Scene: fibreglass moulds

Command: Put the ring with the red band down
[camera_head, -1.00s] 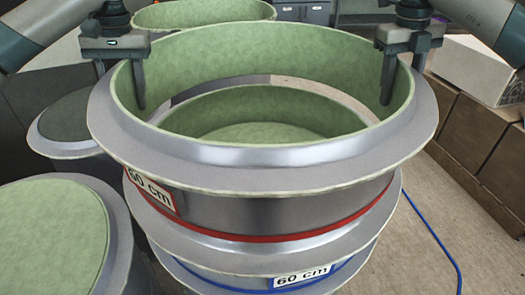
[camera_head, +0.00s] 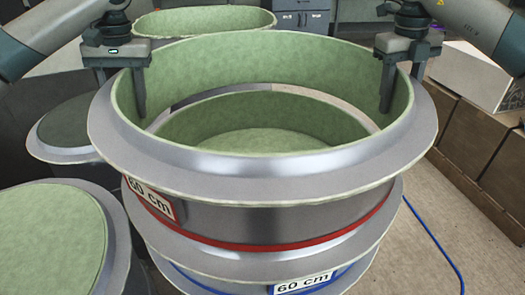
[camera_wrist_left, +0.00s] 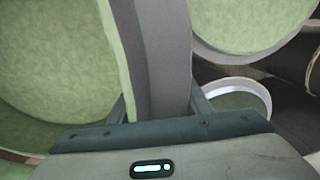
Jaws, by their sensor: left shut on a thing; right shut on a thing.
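The ring with the red band (camera_head: 255,219) is a wide grey ring, pale green inside, with a "60 cm" label at its front left. My left gripper (camera_head: 122,84) is shut on its left wall, one finger inside. My right gripper (camera_head: 402,80) is shut on its right wall, also one finger inside. The ring looks level, above a similar ring with a blue band (camera_head: 245,260) and a "60 cm" label. I cannot tell whether the two touch; the front hides the join.
Green-topped moulds stand at the front left (camera_head: 50,240), behind left (camera_head: 66,122) and at the back (camera_head: 205,20). Brown boxes (camera_head: 475,120) and a white box (camera_head: 478,75) stand at the right. A blue cable (camera_head: 432,235) lies on the floor at the right.

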